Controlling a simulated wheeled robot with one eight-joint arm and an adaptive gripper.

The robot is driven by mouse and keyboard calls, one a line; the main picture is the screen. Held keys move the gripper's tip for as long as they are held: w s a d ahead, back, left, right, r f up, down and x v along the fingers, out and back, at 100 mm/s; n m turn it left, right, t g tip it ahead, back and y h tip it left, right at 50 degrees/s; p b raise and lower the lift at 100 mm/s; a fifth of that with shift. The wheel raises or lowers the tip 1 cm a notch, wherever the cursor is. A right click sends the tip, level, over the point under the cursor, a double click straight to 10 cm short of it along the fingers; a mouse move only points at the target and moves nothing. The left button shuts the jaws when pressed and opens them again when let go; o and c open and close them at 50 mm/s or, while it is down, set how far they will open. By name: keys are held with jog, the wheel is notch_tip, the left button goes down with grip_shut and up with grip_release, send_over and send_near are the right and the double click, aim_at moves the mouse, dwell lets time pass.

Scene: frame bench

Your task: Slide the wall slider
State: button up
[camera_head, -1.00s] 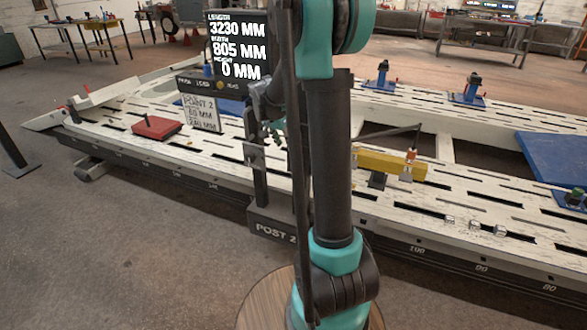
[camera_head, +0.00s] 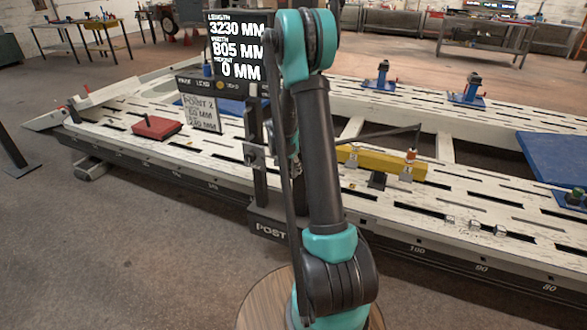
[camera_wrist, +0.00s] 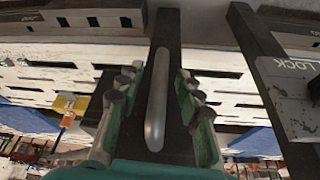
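In the wrist view a dark upright bar (camera_wrist: 174,40) carries a long rounded grey handle (camera_wrist: 156,95), which looks like the wall slider's grip. My gripper (camera_wrist: 157,88) is open, with its teal fingers on either side of the bar and handle. I see a gap on both sides and cannot tell whether anything touches. In the head view the dark post (camera_head: 259,185) marked "POST" stands at the bench's near edge, with a metal block (camera_head: 252,155) on it. My arm hides most of my gripper there.
A second bar (camera_wrist: 270,75) marked "LOCK" stands right of the gripper in the wrist view. A screen (camera_head: 235,45) reads 3230, 805 and 0 MM. The slotted white bench (camera_head: 470,205) bears a yellow beam (camera_head: 385,163) and a red block (camera_head: 156,127). Floor at front left is clear.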

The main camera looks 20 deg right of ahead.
jog(key=shift+d+f, duration=0.1)
jog(key=shift+f, duration=0.25)
grip_shut()
